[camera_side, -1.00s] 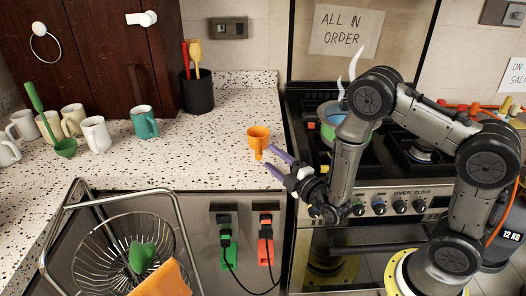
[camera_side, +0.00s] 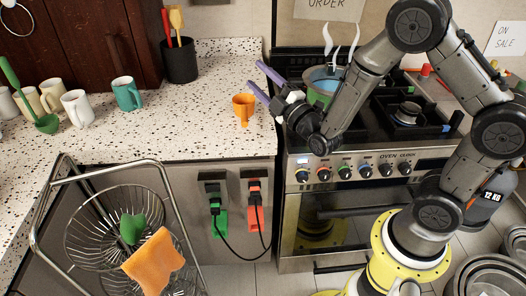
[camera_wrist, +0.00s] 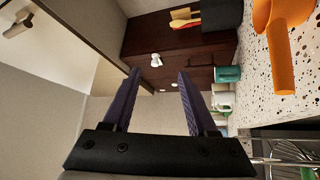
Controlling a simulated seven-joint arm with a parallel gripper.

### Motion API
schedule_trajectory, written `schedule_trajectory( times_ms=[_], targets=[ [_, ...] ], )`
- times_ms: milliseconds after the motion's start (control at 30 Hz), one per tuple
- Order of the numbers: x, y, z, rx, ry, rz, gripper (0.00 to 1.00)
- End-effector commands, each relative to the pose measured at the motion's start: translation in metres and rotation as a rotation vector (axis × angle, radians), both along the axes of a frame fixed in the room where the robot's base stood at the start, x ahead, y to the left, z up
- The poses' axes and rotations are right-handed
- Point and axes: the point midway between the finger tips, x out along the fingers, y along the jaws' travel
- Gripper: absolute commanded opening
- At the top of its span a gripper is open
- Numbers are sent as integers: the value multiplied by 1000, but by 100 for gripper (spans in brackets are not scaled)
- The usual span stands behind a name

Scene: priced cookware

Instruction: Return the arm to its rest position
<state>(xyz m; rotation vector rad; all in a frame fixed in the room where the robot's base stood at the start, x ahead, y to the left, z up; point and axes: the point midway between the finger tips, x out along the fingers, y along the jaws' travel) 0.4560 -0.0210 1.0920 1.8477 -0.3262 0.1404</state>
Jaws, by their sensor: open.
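My gripper (camera_side: 264,80) is open and empty. In the side view its two purple fingers are parted and point up and left, above the counter's right end near the stove. In the wrist view the fingers (camera_wrist: 156,88) have nothing between them.
A steaming pot (camera_side: 322,88) sits on the stove (camera_side: 370,165), close to my arm. Several mugs, one of them teal (camera_side: 126,94), and a black utensil holder (camera_side: 180,60) stand on the counter (camera_side: 190,125). A wire rack (camera_side: 110,165) with an orange cloth (camera_side: 154,262) is at the front left.

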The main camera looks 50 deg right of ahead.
Motion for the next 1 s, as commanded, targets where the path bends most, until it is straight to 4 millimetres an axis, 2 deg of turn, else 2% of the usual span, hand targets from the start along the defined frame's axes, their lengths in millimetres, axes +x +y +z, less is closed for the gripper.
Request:
schedule_trajectory(
  times_ms=[33, 100, 200, 300, 433, 567, 667, 867, 1000],
  targets=[
    [0, 0, 34, 34, -30, 13, 58],
    [-2, 0, 62, 92, -24, 40, 58],
    [-9, 2, 94, 185, 4, 80, 58],
    [-22, 5, 119, 289, 54, 121, 58],
    [-46, 11, 137, 428, 151, 162, 58],
    [-77, 16, 140, 567, 266, 177, 58],
    [-104, 19, 133, 676, 364, 168, 58],
    [-166, 23, 101, 894, 586, 81, 58],
    [-213, 23, 66, 1045, 755, -44, 58]
  ],
)
